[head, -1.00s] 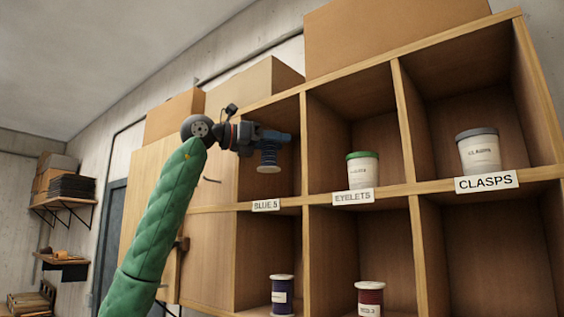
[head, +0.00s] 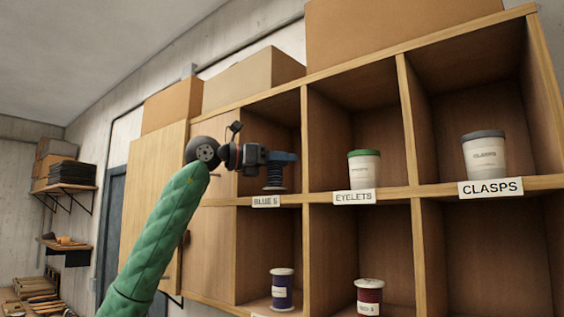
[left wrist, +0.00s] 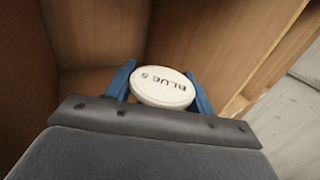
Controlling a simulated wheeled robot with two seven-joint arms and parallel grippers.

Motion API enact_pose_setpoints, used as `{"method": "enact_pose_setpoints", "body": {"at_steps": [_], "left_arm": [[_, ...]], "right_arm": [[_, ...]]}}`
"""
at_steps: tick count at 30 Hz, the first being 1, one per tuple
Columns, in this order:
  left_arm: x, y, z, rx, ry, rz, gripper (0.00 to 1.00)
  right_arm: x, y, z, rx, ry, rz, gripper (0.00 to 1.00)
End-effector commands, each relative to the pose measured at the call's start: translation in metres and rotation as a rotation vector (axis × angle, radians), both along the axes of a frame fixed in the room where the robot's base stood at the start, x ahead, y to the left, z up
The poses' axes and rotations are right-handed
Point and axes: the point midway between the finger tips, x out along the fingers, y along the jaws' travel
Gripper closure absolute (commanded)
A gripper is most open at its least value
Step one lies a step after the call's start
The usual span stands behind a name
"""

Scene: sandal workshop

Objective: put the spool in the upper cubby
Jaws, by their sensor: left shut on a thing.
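My left gripper (head: 284,158) is shut on a blue spool (head: 274,176), held upright at the mouth of the upper left cubby (head: 278,132), which has a "BLUE 5" label (head: 266,201) below it. In the left wrist view the spool's white top (left wrist: 163,87) reads "BLUE 5" and sits between the blue fingers. The spool's lower end is close to the cubby floor; I cannot tell whether it touches. My right gripper is not in view.
A green-lidded eyelets tub (head: 364,169) and a grey-lidded clasps tub (head: 484,154) stand in the neighbouring upper cubbies. A blue spool (head: 282,289) and a red spool (head: 369,297) stand in lower cubbies. Cardboard boxes (head: 252,80) sit on top. Wooden dividers flank the cubby.

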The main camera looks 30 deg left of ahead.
Motion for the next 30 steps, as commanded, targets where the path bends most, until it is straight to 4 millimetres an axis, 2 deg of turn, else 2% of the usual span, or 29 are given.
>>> {"method": "enact_pose_setpoints", "body": {"at_steps": [3,7,23,24,26,30], "left_arm": [[0.001,0.0,-0.004,0.0,0.002,0.0,0.73],[0.003,-0.001,-0.009,0.001,0.001,0.0,0.73],[0.004,0.0,-0.017,0.0,0.0,0.0,0.73],[0.004,0.0,-0.015,0.0,0.0,0.0,0.39],[0.004,0.0,-0.015,0.0,0.0,0.0,0.28],[0.004,0.0,-0.015,0.0,0.0,0.0,0.25]], "right_arm": [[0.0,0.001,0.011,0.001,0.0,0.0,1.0],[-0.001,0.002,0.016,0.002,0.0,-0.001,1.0],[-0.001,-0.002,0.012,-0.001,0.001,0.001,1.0],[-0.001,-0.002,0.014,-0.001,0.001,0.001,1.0],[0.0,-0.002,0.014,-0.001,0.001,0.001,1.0],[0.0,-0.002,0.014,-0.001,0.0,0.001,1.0]]}}
